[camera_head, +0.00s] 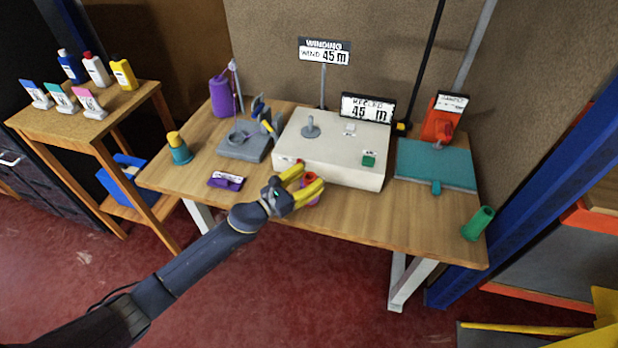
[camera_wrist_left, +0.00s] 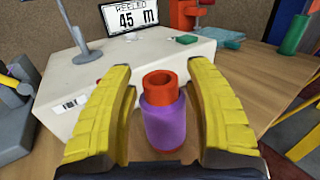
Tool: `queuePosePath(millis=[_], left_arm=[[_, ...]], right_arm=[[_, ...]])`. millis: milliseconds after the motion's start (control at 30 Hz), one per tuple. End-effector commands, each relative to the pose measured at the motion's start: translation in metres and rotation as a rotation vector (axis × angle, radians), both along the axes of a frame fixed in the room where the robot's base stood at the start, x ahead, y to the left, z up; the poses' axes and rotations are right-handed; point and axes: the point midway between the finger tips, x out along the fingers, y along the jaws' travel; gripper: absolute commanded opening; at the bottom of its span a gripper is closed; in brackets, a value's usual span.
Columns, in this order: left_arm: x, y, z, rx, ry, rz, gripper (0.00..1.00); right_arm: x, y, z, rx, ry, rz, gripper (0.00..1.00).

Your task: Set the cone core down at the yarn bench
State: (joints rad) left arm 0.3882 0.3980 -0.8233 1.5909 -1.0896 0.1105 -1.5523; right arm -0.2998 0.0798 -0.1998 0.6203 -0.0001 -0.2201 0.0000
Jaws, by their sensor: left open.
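The cone core, a red tube with a purple winding around it (camera_wrist_left: 165,112), stands upright on the wooden yarn bench (camera_head: 366,222). Its red top (camera_head: 310,179) shows in the head view near the front edge, just before the white winder box. My left gripper (camera_head: 306,187) has its yellow fingers open, one on each side of the core. In the left wrist view, gaps show between the core and both fingers (camera_wrist_left: 160,105). The core's base is partly hidden by the gripper. My right gripper is not in view.
The white winder box (camera_head: 322,152) with a "45 m" display (camera_head: 367,108) stands just behind. A purple label holder (camera_head: 226,181) and teal cone (camera_head: 179,148) are to the left. A teal board (camera_head: 436,164) and green tube (camera_head: 477,223) are right. The front right bench is clear.

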Motion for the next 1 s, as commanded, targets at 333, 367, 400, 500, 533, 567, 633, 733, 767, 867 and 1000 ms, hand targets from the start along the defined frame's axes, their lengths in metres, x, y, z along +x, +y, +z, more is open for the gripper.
queuePosePath(millis=[333,367,400,500,533,567,633,733,767,867,1000], left_arm=[[-0.015,0.017,0.002,0.002,0.003,0.001,0.53],[-0.018,0.021,0.002,0.002,0.002,0.001,0.53],[-0.023,0.027,0.002,0.001,0.002,0.002,0.53],[-0.036,0.041,0.002,0.002,0.003,0.001,0.53],[-0.040,0.045,0.002,0.001,0.003,0.001,0.53],[-0.043,0.049,0.002,0.001,0.002,0.001,0.53],[-0.051,0.058,0.002,0.001,0.002,0.001,0.53],[-0.061,0.069,0.002,0.001,0.002,0.001,0.53],[-0.063,0.072,0.002,0.001,0.002,0.001,0.53],[-0.070,0.079,0.002,-0.001,0.002,0.001,0.53],[-0.076,0.087,0.003,-0.001,0.001,0.001,0.53]], right_arm=[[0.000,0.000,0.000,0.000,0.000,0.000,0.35],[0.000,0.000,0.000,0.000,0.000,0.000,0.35],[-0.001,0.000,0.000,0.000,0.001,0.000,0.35],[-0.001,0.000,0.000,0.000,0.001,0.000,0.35],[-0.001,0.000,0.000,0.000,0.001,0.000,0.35],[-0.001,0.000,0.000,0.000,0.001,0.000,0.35],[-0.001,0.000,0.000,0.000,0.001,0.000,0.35],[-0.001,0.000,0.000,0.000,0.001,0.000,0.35],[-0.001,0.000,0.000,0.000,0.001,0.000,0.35],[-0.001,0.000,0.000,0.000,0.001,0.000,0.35],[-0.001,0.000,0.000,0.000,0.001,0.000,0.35]])
